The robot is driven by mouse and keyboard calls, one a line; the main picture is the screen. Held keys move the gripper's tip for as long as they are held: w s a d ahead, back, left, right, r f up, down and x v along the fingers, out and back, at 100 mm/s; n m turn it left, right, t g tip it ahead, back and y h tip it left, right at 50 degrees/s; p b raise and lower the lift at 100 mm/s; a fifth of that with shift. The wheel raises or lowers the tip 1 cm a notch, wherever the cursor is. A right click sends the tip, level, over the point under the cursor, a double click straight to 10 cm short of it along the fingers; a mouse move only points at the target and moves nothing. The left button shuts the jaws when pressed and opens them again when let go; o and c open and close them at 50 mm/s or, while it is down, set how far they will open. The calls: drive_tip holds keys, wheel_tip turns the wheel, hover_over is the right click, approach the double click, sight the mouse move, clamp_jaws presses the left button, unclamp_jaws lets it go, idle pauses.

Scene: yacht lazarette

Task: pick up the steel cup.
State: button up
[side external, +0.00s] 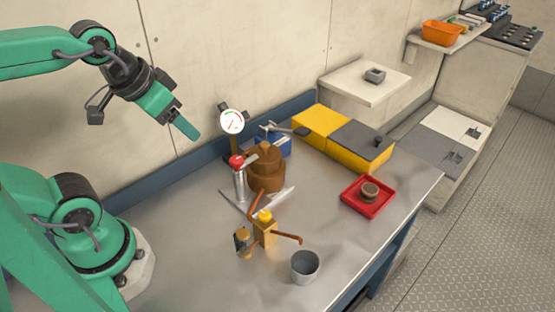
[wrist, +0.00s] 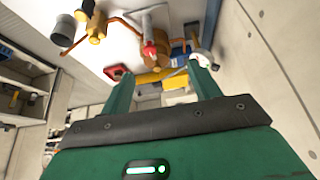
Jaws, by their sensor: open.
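The steel cup (side external: 305,267) is a grey, open-topped cup standing upright near the front edge of the metal bench in the side external view. In the wrist view a grey cup (wrist: 65,28) shows at the upper left, beside the brass valve piece. My gripper (side external: 187,130) is high above the back of the bench, by the wall, well away from the cup. In the wrist view its two green fingers (wrist: 162,85) stand apart with nothing held between them. The cup is not hidden in the side external view.
A brass valve with copper pipes (side external: 264,230) stands just left of the cup. Behind it are a red-topped cylinder (side external: 239,182), a brown stepped piece (side external: 266,170) and a gauge (side external: 232,122). A red tray (side external: 347,197) and a yellow-grey box (side external: 325,125) lie right. Bench is clear around the cup's right.

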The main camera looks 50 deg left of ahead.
drive_tip(key=shift+o, duration=0.9)
drive_tip(key=n+g, duration=0.6)
drive_tip(key=n, duration=0.8)
hover_over(305, 259)
drive_tip(key=s+d, duration=0.1)
drive_tip(key=d, duration=0.1)
wheel_tip(305, 259, down, 14)
drive_tip(key=shift+s+a+f, duration=0.1)
drive_tip(key=shift+s+f, duration=0.05)
drive_tip(key=shift+f, duration=1.15)
drive_tip(key=shift+s+a+f, duration=0.1)
drive_tip(key=shift+s+f, duration=0.05)
drive_tip(key=shift+f, duration=1.15)
drive_tip(key=shift+s+a+f, duration=0.1)
drive_tip(key=shift+s+f, duration=0.05)
drive_tip(key=shift+f, duration=1.15)
drive_tip(key=c, duration=1.1)
